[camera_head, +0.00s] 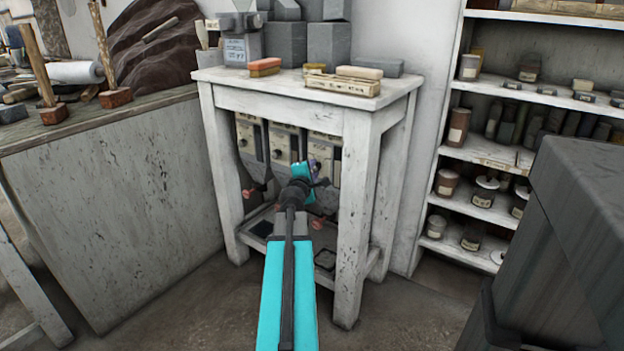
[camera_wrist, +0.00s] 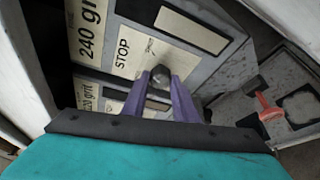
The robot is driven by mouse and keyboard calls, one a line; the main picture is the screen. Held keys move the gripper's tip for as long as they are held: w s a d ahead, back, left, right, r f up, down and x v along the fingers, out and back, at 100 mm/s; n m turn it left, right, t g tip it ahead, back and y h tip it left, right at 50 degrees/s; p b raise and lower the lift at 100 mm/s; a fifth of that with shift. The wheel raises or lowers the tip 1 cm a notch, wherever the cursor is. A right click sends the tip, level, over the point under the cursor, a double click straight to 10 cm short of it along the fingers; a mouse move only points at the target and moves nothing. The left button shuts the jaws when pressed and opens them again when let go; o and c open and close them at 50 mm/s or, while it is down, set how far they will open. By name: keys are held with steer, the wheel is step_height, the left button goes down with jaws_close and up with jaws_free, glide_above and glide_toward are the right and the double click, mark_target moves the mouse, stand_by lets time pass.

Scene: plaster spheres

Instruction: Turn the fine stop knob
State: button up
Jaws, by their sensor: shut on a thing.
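A dark round knob (camera_wrist: 160,73) sits on the face of a grey unit (camera_wrist: 150,38), beside a pale plate lettered STOP. A label on this unit reads 240 grit. My gripper (camera_wrist: 161,85) has its purple fingers closed on either side of the knob. In the head view my gripper (camera_head: 315,167) is at the right-hand unit under the white table, and my arm hides the knob there. A neighbouring unit in the wrist view carries a label (camera_wrist: 88,98) that reads 120 grit.
The white table's legs (camera_head: 357,220) frame the units closely, and a low shelf runs beneath them. Grey blocks and boxes stand on the tabletop (camera_head: 240,82). Shelves (camera_head: 470,150) stand to the right.

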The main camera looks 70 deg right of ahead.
steer(key=shift+d+f+m+t+h+b, duration=0.15)
steer(key=shift+m+b, duration=0.4)
steer(key=shift+b, duration=1.2)
steer(key=shift+a+m+t+h+b, duration=0.2)
steer(key=shift+m+b, duration=0.35)
steer(key=shift+b, duration=1.15)
steer(key=shift+w+m+h+b, duration=0.1)
steer(key=shift+m+h+b, duration=0.2)
steer(key=shift+b, duration=0.45)
steer(key=o, duration=1)
